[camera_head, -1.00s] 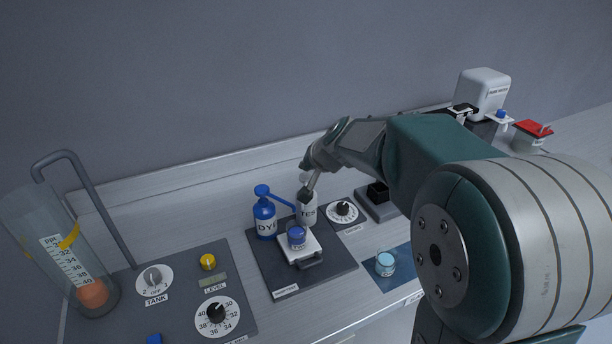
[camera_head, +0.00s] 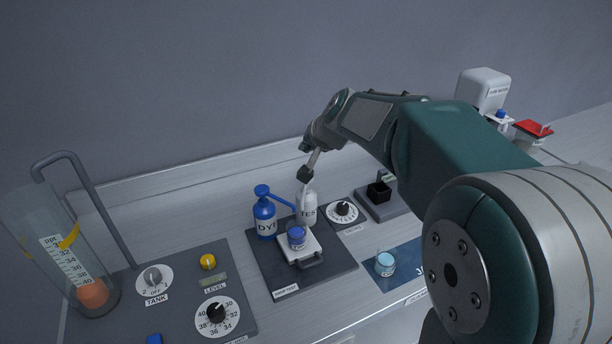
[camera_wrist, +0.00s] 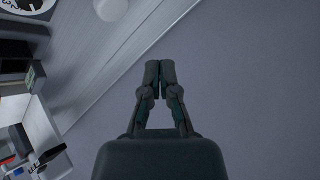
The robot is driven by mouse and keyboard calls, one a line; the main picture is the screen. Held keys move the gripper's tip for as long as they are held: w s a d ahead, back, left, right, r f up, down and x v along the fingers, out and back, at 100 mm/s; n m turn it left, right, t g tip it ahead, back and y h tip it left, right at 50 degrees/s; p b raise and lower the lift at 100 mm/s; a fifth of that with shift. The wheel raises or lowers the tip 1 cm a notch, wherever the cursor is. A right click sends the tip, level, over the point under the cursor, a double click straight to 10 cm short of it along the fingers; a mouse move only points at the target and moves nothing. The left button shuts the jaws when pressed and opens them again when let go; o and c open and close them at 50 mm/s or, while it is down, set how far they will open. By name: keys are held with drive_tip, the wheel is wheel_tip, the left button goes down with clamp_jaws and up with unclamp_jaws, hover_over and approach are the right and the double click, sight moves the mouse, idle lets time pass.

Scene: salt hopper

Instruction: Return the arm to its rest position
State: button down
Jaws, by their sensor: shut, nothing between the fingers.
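My arm reaches from the lower right over the counter in the head view. My gripper (camera_head: 305,174) is above the white TEST bottle (camera_head: 306,208), pointing down. In the wrist view my gripper (camera_wrist: 160,66) has its fingertips together with nothing between them. The arm's links hide part of the counter's right side. The blue DYE bottle (camera_head: 265,217) stands left of the TEST bottle. A small blue-capped jar (camera_head: 297,236) stands on the white plate (camera_head: 313,247) in front of them.
A pale blue jar (camera_head: 385,264) sits on a blue mat (camera_head: 408,258). A red-lidded box (camera_head: 533,129) and white dispenser (camera_head: 484,88) stand at back right.

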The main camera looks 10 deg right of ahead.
drive_tip(key=s+f+n+g+h, duration=0.1)
drive_tip(key=s+f+n, duration=0.1)
drive_tip(key=s, duration=1.3)
drive_tip(key=s+f+n+g+h, duration=0.1)
drive_tip(key=s+f+n+g, duration=0.1)
drive_tip(key=s, duration=1.4)
drive_tip(key=shift+s+n+h, duration=0.3)
drive_tip(key=shift+n, duration=0.5)
drive_tip(key=w+r+m+t+y, duration=0.1)
drive_tip(key=w+r+m, duration=0.1)
drive_tip(key=w, duration=1.4)
drive_tip(key=w+r+m+t+y, duration=0.1)
drive_tip(key=w+r, duration=0.4)
drive_tip(key=w, duration=1)
drive_tip(key=m+t, duration=0.1)
drive_tip(key=m, duration=0.1)
drive_tip(key=shift+w+r+m+y, duration=0.3)
drive_tip(key=shift+w, duration=0.1)
drive_tip(key=shift+f, duration=4.45)
